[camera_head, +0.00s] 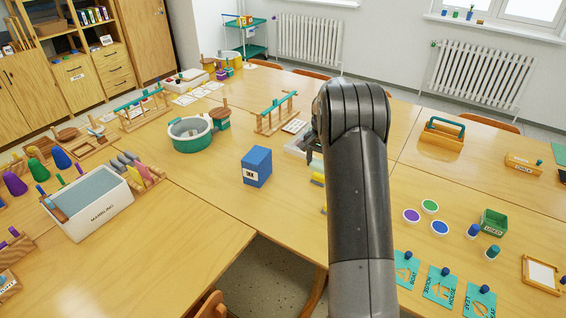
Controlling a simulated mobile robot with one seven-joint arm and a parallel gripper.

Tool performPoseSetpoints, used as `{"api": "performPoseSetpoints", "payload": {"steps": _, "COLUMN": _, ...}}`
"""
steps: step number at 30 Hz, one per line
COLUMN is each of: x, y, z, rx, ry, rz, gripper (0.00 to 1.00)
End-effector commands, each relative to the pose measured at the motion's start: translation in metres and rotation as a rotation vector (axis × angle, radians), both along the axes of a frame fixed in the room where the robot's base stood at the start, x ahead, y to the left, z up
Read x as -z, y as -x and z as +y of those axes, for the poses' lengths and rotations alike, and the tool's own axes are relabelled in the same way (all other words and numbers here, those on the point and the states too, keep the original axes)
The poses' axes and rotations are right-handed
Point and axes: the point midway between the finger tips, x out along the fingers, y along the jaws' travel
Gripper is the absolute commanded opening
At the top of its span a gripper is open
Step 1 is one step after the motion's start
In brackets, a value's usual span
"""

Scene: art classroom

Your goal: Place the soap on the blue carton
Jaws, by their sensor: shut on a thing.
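The blue carton (257,167) stands upright on the wooden table, left of my arm, with a small white label on its front. Its top is bare. My gripper (311,150) is mostly hidden behind my own dark arm; only a dark part shows at the arm's left edge, to the right of the carton and apart from it. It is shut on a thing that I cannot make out. I see no thing that I can clearly tell is the soap.
A grey tray (296,146) and a yellow thing (318,179) are partly hidden by my arm. A teal-and-white basin (190,145) stands left of the carton, and a wooden rack (277,113) behind it. The table in front of the carton is clear.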

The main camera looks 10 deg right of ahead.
Motion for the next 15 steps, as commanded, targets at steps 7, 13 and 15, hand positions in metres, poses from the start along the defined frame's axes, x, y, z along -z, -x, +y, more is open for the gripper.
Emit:
{"api": "performPoseSetpoints", "payload": {"steps": 7, "x": -0.067, "y": -0.042, "z": 0.064, "rx": 0.017, "ry": 0.001, "rz": -0.005, "gripper": 0.34}}
{"api": "performPoseSetpoints", "payload": {"steps": 13, "x": -0.095, "y": -0.053, "z": 0.094, "rx": 0.031, "ry": 0.001, "rz": -0.001, "gripper": 0.34}}
{"api": "performPoseSetpoints", "payload": {"steps": 15, "x": -0.093, "y": -0.057, "z": 0.103, "rx": 0.031, "ry": 0.001, "rz": 0.001, "gripper": 0.34}}
